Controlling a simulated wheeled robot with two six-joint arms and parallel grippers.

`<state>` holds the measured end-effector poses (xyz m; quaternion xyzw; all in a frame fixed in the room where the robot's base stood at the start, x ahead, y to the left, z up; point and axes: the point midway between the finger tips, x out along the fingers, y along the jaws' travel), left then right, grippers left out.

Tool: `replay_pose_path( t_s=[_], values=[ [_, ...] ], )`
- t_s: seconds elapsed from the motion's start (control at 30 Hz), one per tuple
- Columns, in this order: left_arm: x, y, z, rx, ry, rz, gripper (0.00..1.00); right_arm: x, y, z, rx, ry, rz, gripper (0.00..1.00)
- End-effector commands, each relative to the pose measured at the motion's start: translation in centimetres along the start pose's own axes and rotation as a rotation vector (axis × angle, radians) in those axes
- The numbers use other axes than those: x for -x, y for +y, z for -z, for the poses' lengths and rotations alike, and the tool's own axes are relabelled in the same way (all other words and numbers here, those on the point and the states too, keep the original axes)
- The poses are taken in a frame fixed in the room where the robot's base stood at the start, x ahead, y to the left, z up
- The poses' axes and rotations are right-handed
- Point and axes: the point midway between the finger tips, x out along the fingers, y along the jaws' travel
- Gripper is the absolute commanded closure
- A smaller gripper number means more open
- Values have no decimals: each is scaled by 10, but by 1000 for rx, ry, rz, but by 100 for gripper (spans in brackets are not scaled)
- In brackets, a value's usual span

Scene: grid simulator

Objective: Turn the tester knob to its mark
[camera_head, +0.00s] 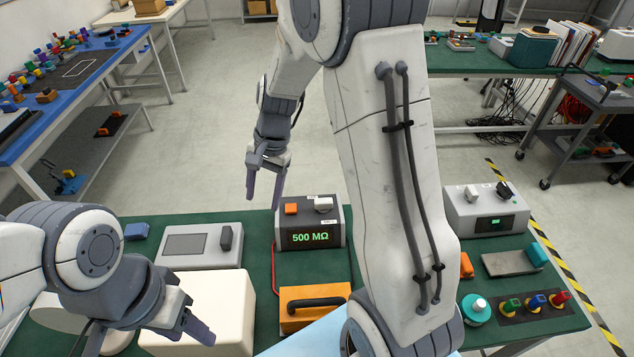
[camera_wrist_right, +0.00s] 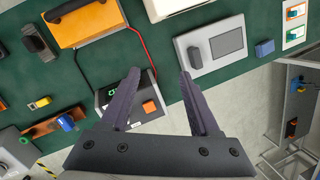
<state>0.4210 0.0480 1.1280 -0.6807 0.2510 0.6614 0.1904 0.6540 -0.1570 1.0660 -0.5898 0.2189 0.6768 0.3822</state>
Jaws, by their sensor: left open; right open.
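A dark tester box (camera_head: 335,222) with a grey top and a green "500 MΩ" display (camera_head: 310,238) stands on the green table, partly hidden by my right arm. An orange block-like part (camera_head: 291,208) and a white one (camera_head: 323,204) are on its top; I cannot tell which is the knob, and no mark is readable. The right wrist view shows the tester (camera_wrist_right: 112,92) partly behind a finger. My right gripper (camera_head: 263,200) is open and empty above and left of it, also in the wrist view (camera_wrist_right: 159,75). My left gripper (camera_head: 148,342) is open at lower left.
A grey box (camera_head: 205,257) with a screen and dark upright knob stands left of the tester. A cream block (camera_head: 225,310) and an orange case (camera_head: 300,292) with a black handle lie in front. A red cable runs nearby. Another grey device (camera_head: 460,212) stands right.

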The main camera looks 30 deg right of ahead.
Motion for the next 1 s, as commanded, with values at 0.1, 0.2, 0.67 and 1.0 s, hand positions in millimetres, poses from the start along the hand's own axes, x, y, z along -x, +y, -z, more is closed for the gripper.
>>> replay_pose_path(
  t_s=[0.1, 0.2, 0.67, 1.0],
  values=[
    [19, 1, 1, 0, 0, 0, 50, -3, 29, 97, -441, -24, 68, 38],
    [26, 2, 1, 1, 0, 0, 50, -11, 62, 156, -728, -43, 121, 38],
    [41, 3, 2, 1, 0, 0, 50, -50, 116, 225, -1112, -78, 198, 38],
    [58, 4, 3, 2, 0, 0, 50, -110, 104, 226, -1109, -76, 197, 38]
  ],
)
